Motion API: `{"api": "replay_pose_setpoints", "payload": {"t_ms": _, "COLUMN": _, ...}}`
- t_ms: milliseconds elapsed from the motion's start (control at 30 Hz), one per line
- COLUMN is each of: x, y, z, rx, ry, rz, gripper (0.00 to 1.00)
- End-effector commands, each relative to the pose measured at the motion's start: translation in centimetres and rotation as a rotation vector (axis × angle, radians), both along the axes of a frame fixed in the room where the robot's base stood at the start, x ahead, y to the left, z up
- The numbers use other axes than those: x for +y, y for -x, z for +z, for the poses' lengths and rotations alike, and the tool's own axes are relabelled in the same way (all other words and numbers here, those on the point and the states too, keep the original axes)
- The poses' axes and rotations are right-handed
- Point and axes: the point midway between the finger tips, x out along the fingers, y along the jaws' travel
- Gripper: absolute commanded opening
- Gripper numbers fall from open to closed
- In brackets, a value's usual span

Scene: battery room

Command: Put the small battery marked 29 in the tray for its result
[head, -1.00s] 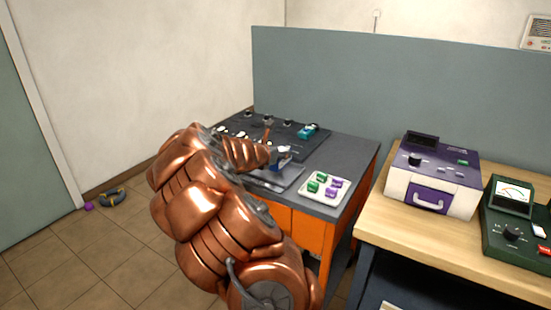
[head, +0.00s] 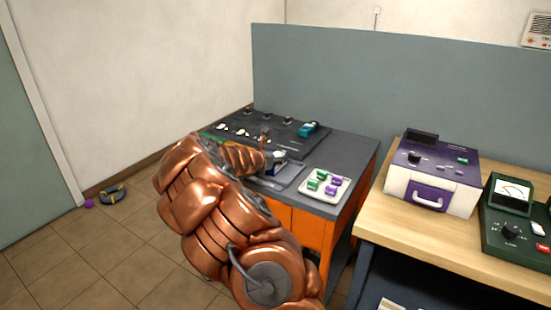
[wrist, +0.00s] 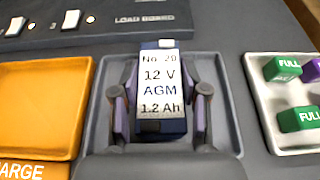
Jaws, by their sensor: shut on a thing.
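The small battery (wrist: 160,88) is a dark blue block whose white label reads No 29, 12 V, AGM, 1.2 Ah. My gripper (wrist: 160,106) is shut on it, one finger at each side. In the head view my gripper (head: 275,161) is at the front of the bench, partly hidden by my arm. The battery is over a grey tray (wrist: 98,125); I cannot tell whether it touches the floor. A yellow-orange tray (wrist: 45,105) is on the left, with lettering ending in CHARGE at its front. A white tray (wrist: 268,112) on the right holds green and purple blocks, the green ones marked FULL.
A dark load board (wrist: 120,22) with switches lies behind the trays, with a teal item (head: 308,129) at its right end. A purple and white device (head: 434,175) and a green meter (head: 515,215) stand on the wooden table at right. A grey partition (head: 400,95) stands behind.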

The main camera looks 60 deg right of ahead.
Motion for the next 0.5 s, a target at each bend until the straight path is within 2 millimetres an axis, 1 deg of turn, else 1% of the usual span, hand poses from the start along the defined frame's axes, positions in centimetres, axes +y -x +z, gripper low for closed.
{"api": "replay_pose_setpoints", "payload": {"t_ms": 167, "x": -0.01, "y": 0.0, "z": -0.25, "rx": 0.0, "ry": 0.002, "rz": 0.0, "gripper": 0.0}}
{"api": "replay_pose_setpoints", "payload": {"t_ms": 200, "x": 0.0, "y": -0.01, "z": -0.2, "rx": 0.0, "ry": 0.001, "rz": 0.0, "gripper": 0.49}}
{"api": "replay_pose_setpoints", "payload": {"t_ms": 400, "x": 0.0, "y": 0.01, "z": -0.21, "rx": 0.0, "ry": 0.0, "rz": 0.0, "gripper": 0.69}}
{"api": "replay_pose_setpoints", "payload": {"t_ms": 500, "x": 0.0, "y": 0.0, "z": -0.21, "rx": 0.0, "ry": 0.0, "rz": 0.0, "gripper": 0.7}}
